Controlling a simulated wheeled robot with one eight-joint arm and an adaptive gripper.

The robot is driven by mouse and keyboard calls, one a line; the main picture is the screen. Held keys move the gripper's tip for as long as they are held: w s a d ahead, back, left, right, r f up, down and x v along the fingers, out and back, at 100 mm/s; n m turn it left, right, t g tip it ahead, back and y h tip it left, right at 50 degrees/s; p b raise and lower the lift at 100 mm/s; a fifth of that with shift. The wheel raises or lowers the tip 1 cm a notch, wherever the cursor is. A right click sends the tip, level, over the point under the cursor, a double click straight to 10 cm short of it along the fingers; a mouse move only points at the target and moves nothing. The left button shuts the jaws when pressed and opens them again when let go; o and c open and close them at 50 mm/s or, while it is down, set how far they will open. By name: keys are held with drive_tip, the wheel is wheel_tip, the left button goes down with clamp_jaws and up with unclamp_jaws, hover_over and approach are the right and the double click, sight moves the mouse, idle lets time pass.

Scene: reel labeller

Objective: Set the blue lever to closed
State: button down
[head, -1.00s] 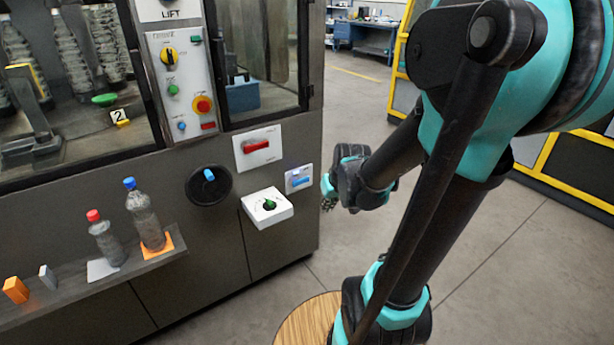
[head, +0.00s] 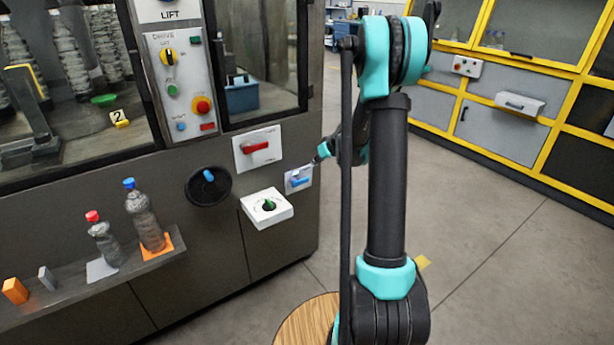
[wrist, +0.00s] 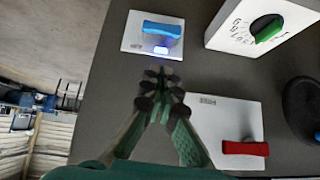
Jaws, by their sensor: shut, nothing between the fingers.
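The blue lever (head: 301,181) sits on a small white plate (head: 290,187) near the right edge of the machine's front. It lies about level in the head view. In the wrist view the blue lever (wrist: 162,29) lies across its plate, with a small glowing light (wrist: 161,50) beside it. My gripper (head: 318,160) is at the upper right of the plate in the head view. In the wrist view my gripper (wrist: 160,76) is shut and empty, its fingertips close to the plate's edge by the light. I cannot tell whether they touch it.
A red lever (head: 256,147) on a larger white plate is up and left of the blue one. A white box with a green knob (head: 269,205) juts out below left. Bottles stand on a shelf (head: 70,296).

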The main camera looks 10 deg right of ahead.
drive_tip(key=w, duration=0.1)
drive_tip(key=w+f, duration=0.1)
drive_tip(key=w+d, duration=0.1)
drive_tip(key=shift+w+f, duration=0.35)
hover_over(299, 181)
drive_tip(key=d, duration=0.4)
wheel_tip(299, 181, down, 7)
drive_tip(key=shift+w+a+f, duration=0.1)
drive_tip(key=shift+f, duration=0.9)
drive_tip(key=shift+w+a+f, duration=0.1)
drive_tip(key=shift+f, duration=0.9)
